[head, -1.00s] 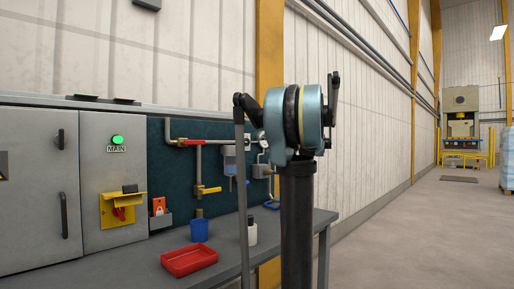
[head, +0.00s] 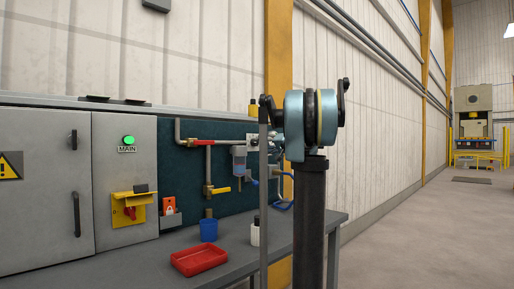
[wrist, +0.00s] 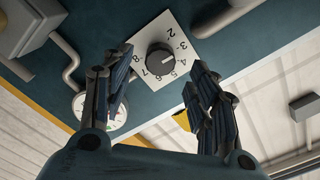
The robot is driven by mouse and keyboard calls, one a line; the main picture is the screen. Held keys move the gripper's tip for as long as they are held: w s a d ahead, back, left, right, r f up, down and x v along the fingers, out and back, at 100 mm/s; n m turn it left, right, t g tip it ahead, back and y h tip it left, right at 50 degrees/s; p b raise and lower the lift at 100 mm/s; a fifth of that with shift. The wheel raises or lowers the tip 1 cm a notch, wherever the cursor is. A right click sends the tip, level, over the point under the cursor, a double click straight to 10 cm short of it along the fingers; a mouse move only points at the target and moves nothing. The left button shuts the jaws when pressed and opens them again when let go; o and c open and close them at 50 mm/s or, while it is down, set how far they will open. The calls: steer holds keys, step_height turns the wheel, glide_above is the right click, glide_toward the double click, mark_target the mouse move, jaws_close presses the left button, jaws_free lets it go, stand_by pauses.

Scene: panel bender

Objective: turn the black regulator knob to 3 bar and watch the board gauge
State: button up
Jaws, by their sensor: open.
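In the wrist view the black regulator knob (wrist: 160,60) sits on a white square dial plate (wrist: 178,34) with digits from 2 to 8 around it. The knob's pointer is too small to read surely. My gripper (wrist: 157,74) is open, its two fingers apart below the knob in the picture, one to each side, with nothing between them. The round white gauge (wrist: 92,118) is partly hidden behind the left finger, so its needle cannot be read. In the head view the teal board (head: 180,160) shows, but my arm covers its right part and my gripper cannot be made out.
Grey pipes (wrist: 70,55) and a grey fitting (wrist: 28,22) lie left of the dial. In the head view a bench (head: 222,273) holds a red tray (head: 199,259), blue cup (head: 208,231) and white bottle (head: 255,237). Open floor (head: 440,235) lies right.

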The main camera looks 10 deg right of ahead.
mark_target(256, 143)
steer(key=shift+x, duration=2.6)
steer(key=c, duration=1.1)
